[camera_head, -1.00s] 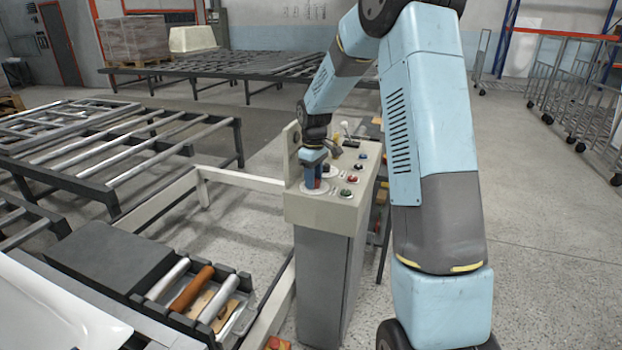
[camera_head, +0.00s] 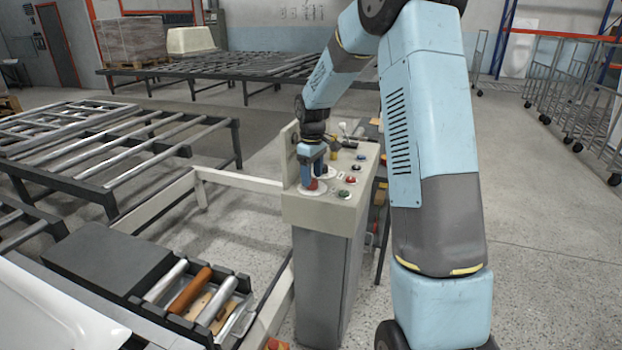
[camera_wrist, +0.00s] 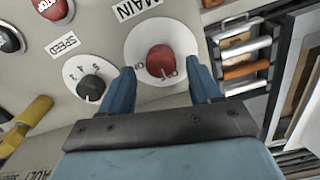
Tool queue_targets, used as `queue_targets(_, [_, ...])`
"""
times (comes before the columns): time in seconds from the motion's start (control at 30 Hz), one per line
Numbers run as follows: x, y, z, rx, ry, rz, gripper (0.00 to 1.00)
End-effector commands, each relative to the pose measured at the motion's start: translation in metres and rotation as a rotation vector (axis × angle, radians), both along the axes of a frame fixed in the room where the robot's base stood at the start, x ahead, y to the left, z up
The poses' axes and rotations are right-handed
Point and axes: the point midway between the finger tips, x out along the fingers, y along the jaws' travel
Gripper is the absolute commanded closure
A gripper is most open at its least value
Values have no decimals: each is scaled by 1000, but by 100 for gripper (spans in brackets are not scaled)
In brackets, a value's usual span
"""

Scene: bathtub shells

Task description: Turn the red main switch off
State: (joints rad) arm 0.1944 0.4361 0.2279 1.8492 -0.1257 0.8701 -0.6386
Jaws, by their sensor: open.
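The red main switch (camera_wrist: 160,61) is a round knob on a white dial beside the "MAIN" label (camera_wrist: 137,6) in the wrist view. "ON" and "OFF" marks sit at its near edge, and a light pointer mark lies between them, nearer "OFF" in the picture. It also shows in the head view (camera_head: 314,184), on the panel's near left. My gripper (camera_wrist: 165,85) is open, with one blue finger on each side of the knob. I cannot tell whether the fingers touch it. In the head view my gripper (camera_head: 312,175) points down over the switch.
The control panel (camera_head: 330,212) stands on a grey cabinet. Near the switch are a black speed knob (camera_wrist: 91,87), a yellow-handled control (camera_wrist: 32,118) and a red stop button (camera_wrist: 52,6). A tray of rollers (camera_head: 205,300) lies at lower left.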

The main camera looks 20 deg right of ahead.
Motion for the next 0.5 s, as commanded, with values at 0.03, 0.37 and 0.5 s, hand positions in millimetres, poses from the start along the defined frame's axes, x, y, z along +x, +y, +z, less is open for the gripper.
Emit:
queue_targets(0.03, [1,0,10,0,-4,0,37])
queue_targets(0.37, [2,0,75,0,-6,0,37])
queue_targets(0.5, [2,0,97,0,-4,0,37])
